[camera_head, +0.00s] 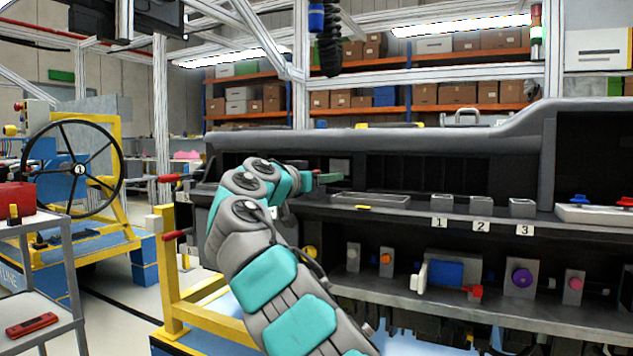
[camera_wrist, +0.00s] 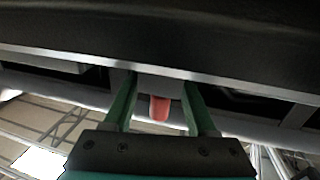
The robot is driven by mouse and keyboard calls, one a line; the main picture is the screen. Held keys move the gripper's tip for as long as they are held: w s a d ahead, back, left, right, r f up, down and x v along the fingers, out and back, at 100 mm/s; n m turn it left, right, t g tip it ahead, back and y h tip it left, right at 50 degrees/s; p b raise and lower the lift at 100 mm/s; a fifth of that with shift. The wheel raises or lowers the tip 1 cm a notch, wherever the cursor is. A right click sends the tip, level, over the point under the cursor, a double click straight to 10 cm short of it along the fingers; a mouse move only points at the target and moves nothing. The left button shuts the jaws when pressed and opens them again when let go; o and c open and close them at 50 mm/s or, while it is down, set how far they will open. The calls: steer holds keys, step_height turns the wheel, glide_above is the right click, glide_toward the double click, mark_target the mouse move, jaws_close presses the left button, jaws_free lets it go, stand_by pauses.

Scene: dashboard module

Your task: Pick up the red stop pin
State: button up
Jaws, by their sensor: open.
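A red, round-ended piece that looks like the red stop pin (camera_wrist: 160,108) shows in the wrist view, between the two green fingers of my gripper (camera_wrist: 160,86). It hangs below a pale ledge edge, and its upper end is hidden. A gap shows on both sides of it, so the fingers look open around it and not closed on it. In the head view my gripper (camera_head: 330,178) is small and seen from behind, reaching into the dark upper bay of the dashboard module. A small red spot (camera_head: 316,172) shows by the fingers there; I cannot tell if it is the pin.
The dashboard module (camera_head: 380,133) overhangs the dark bay. A shelf holds an open tray (camera_head: 372,199), a yellow item (camera_head: 366,207) and grey bins (camera_head: 442,203) with number labels. Below are a purple knob (camera_head: 522,277) and a red part (camera_head: 473,292). A steering wheel (camera_head: 80,169) stands left.

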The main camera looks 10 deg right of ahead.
steer(key=shift+c, duration=0.2)
jaws_close()
stand_by(0.4)
